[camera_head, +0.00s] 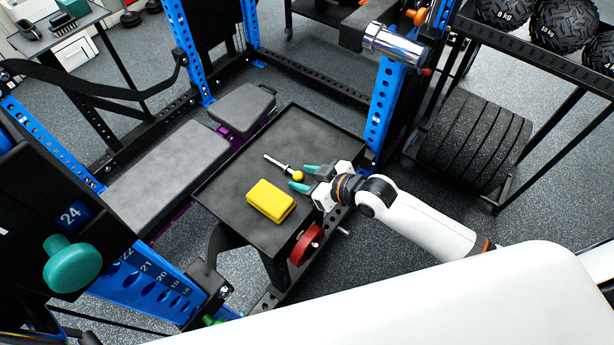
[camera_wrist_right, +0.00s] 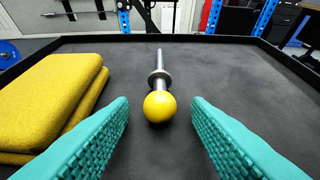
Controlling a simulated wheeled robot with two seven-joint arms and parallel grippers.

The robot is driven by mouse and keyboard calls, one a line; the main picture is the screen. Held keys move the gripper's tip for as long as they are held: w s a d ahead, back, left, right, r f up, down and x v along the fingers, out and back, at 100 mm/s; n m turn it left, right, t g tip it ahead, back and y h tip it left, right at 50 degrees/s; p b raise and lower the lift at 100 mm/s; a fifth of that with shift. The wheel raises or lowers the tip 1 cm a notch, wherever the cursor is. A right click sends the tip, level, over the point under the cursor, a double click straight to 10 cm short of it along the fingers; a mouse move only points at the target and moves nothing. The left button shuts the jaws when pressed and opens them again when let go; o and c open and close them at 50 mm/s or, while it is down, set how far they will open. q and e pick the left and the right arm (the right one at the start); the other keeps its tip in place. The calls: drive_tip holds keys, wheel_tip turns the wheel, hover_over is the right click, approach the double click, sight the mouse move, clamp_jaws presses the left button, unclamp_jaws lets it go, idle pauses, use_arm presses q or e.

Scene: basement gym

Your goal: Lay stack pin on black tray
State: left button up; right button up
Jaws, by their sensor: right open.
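The stack pin (camera_head: 282,167) is a silver rod with a collar and a yellow ball at one end. It lies on the black tray (camera_head: 230,180). In the right wrist view the stack pin (camera_wrist_right: 159,90) points away from me, its yellow ball nearest. My right gripper (camera_head: 302,178) is open, its teal fingers low over the tray. In the right wrist view the ball sits between and just beyond the fingertips (camera_wrist_right: 160,108), with a gap on both sides. My left gripper is not in view.
A folded yellow cloth (camera_head: 270,201) lies on the tray beside the pin, close to my left finger in the wrist view (camera_wrist_right: 55,95). The tray has a raised rim. A blue rack upright (camera_head: 388,105) stands just behind its right corner. A grey bench (camera_head: 170,165) is to the left.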

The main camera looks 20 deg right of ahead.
drive_tip(key=shift+r, duration=0.2)
drive_tip(key=v, duration=1.2)
drive_tip(key=shift+b, duration=0.35)
drive_tip(key=shift+f, duration=0.1)
drive_tip(key=s+d+f+m+g+h, duration=0.1)
drive_tip(key=s+f+m+g+h, duration=0.25)
drive_tip(key=s, duration=0.35)
drive_tip(key=s+d+f+m+g+h, duration=0.2)
drive_tip(key=s+f+g+h, duration=0.15)
drive_tip(key=s, duration=0.25)
wheel_tip(320, 180, down, 25)
drive_tip(key=s, duration=0.1)
drive_tip(key=s+d+f+g, duration=0.1)
drive_tip(key=s+d+f, duration=0.1)
drive_tip(key=s+f, duration=1.4)
drive_tip(key=shift+s+d+f, duration=0.3)
drive_tip(key=shift+s+f, duration=0.05)
drive_tip(key=shift+s, duration=0.1)
